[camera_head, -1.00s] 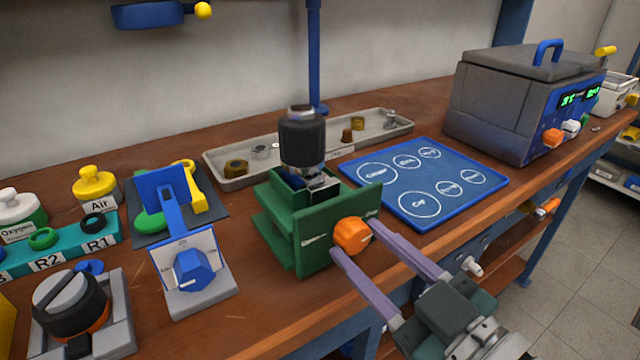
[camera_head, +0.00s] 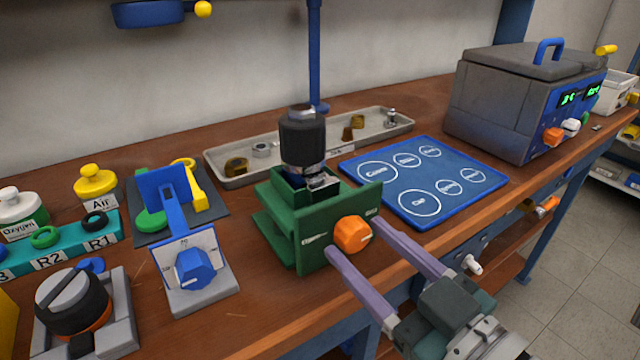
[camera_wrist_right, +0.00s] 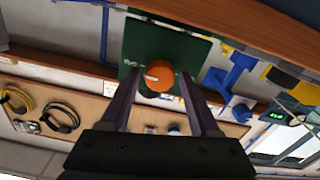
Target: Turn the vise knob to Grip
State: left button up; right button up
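The green vise (camera_head: 300,232) stands at the bench's front edge and holds a black cylindrical regulator (camera_head: 302,140) upright. Its orange knob (camera_head: 353,234) is on the front plate, with a pale pointer mark toward the right in the head view. My right gripper (camera_head: 354,234) is open, its two purple fingers on either side of the knob and apart from it as far as I can see. In the right wrist view the knob (camera_wrist_right: 159,77) sits between the spread fingers (camera_wrist_right: 157,90), in front of the green plate (camera_wrist_right: 185,52). My left gripper is not in view.
A blue mat with white circles (camera_head: 455,208) lies right of the vise, and a grey tray (camera_head: 225,183) with small parts lies behind. A stand with a blue knob (camera_head: 195,268) is to the left. A grey machine (camera_head: 490,115) stands farther right.

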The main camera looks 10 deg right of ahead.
jog(key=shift+o, duration=1)
jog(key=v, duration=1)
